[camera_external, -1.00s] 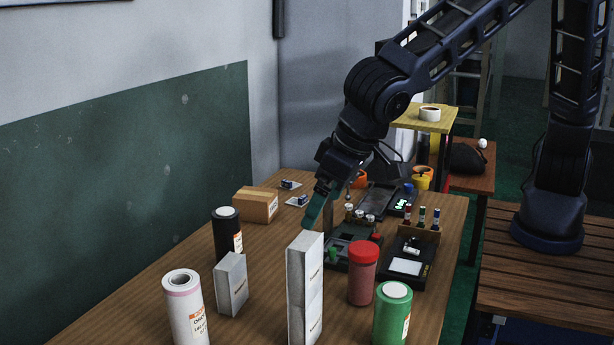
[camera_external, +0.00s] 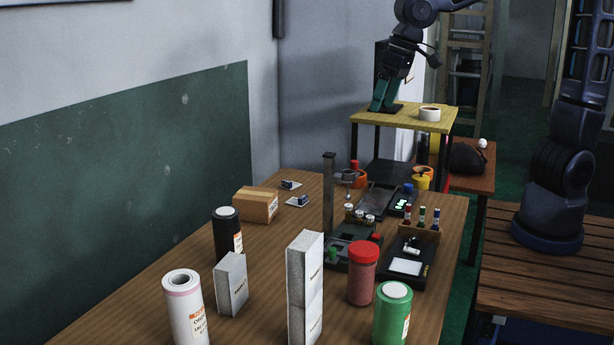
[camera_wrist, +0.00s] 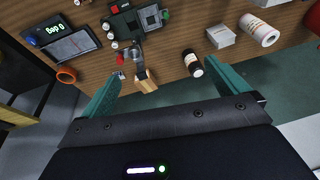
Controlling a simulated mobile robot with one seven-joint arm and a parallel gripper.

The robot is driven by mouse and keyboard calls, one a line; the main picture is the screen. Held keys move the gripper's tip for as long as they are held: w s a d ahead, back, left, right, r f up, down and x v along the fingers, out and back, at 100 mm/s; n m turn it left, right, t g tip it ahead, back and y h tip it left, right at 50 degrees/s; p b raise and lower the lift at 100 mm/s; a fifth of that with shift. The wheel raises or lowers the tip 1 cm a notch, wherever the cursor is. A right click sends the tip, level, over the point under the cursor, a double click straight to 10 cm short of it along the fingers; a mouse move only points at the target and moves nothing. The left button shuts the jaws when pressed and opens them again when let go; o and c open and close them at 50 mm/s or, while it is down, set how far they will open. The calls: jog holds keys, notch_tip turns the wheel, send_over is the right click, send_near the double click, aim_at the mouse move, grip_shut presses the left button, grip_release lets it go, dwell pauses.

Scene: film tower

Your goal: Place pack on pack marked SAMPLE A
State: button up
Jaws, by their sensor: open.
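A tall grey-white column (camera_external: 305,290) stands upright at the front of the wooden table. Two labels, one above the other, and a faint seam suggest one pack on another; the print is too small to read. A shorter grey pack (camera_external: 231,284) stands to its left, apart from it; a grey pack also shows in the wrist view (camera_wrist: 221,36). My gripper (camera_external: 384,106) is over the yellow stand at the back, far from the packs. Its teal fingers are spread and empty in the wrist view (camera_wrist: 168,72).
A white roll (camera_external: 185,310), black roll (camera_external: 227,236), red-lidded jar (camera_external: 362,274) and green canister (camera_external: 392,314) stand around the packs. A cardboard box (camera_external: 256,205) and dark trays (camera_external: 408,262) lie behind.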

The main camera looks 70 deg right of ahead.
jog(key=s+d+r+t+h, duration=0.1)
jog(key=s+d, duration=1.7)
jog(key=s, duration=0.2)
jog(key=shift+d, duration=0.35)
jog(key=shift+r, duration=0.1)
